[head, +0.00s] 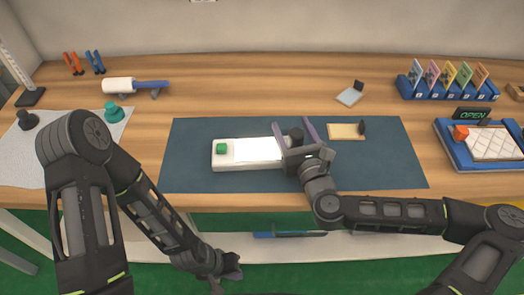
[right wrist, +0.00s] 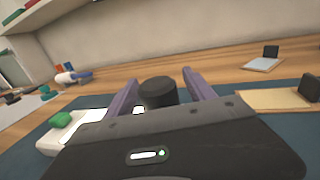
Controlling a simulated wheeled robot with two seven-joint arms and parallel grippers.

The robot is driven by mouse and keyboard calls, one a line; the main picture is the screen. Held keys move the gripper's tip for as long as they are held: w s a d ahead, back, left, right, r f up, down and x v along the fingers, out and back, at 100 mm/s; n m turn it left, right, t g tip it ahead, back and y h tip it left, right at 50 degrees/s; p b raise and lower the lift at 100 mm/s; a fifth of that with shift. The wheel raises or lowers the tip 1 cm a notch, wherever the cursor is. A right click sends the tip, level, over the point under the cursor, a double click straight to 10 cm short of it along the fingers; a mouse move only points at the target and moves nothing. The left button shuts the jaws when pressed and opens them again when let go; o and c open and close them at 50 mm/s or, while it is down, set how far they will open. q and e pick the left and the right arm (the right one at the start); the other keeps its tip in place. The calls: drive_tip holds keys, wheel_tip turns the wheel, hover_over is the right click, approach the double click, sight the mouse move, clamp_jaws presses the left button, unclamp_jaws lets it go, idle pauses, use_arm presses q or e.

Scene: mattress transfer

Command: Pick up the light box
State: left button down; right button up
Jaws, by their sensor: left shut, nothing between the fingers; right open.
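The light box (head: 228,163) is a long white box with a bright panel on top, lying on the dark blue mat (head: 375,165). A green block (head: 221,148) sits at its left end, and a black round knob (head: 296,134) shows near its right end. My right gripper (head: 296,130) is open at the box's right end, with the knob between its purple fingers. The right wrist view shows the knob (right wrist: 158,92) between the fingers; my gripper body hides much of the box (right wrist: 52,140). My left gripper (head: 230,268) is shut and empty, low in front of the table edge.
A tan board with a black clip (head: 343,131) lies right of my right gripper. A blue tray with a quilted white pad (head: 492,147) is at the far right. Behind are a card rack (head: 445,90) and a roller with a blue handle (head: 120,85). The mat's left part is clear.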

idle(0.3)
clamp_jaws()
idle(0.6)
